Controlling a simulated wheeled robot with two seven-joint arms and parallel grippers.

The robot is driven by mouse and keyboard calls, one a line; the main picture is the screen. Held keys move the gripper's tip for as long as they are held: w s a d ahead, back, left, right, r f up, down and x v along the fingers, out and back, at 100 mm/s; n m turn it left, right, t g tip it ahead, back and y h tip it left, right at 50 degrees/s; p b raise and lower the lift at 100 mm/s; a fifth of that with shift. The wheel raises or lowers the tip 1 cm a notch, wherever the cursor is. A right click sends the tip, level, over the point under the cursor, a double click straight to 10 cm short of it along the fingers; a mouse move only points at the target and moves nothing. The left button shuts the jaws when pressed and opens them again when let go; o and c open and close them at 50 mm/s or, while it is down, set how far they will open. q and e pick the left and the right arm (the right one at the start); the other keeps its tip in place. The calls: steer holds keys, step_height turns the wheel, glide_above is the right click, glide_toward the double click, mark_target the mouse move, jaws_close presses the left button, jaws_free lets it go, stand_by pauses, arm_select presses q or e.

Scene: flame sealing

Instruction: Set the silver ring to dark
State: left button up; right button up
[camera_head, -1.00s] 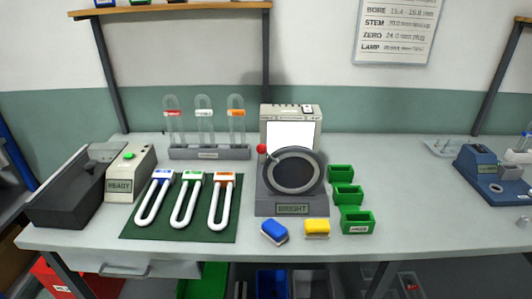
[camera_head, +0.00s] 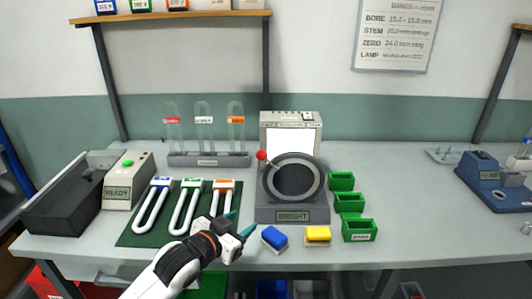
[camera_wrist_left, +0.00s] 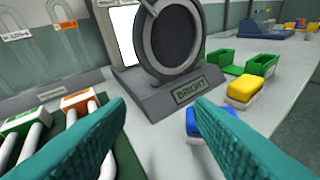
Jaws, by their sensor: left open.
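The silver ring (camera_head: 316,177) is the grey ring around the dark round face of the device at the table's middle. A red ball knob (camera_head: 262,155) sits at its upper left. The device's label (camera_head: 293,216) reads BRIGHT, and it also shows in the left wrist view (camera_wrist_left: 190,90). A lit white screen (camera_head: 291,137) stands behind the ring. My left gripper (camera_head: 243,224) is open and empty, in front of the device, over the table's front part. In the left wrist view its teal fingers are spread, with the device beyond them. My right gripper is not in view.
A blue block (camera_head: 274,238) and a yellow block (camera_head: 318,235) lie in front of the device. Green bins (camera_head: 359,230) stand to its right. U-shaped tubes (camera_head: 187,208) lie on a green mat at left.

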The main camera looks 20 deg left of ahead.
mark_target(261, 156)
arm_select(q)
steer(key=w+a+r+m+t+h, duration=0.1)
steer(key=w+a+r+t+h, duration=0.15)
steer(key=w+r, duration=0.6)
steer(key=shift+t+y, duration=0.25)
steer(key=x, duration=0.3)
steer(key=d+r+p+x, duration=0.1)
steer(key=x, duration=0.5)
steer(key=shift+s+d+r+p, duration=0.15)
steer(key=shift+d+r+p, duration=0.05)
steer(key=shift+r+p, duration=0.2)
jaws_close()
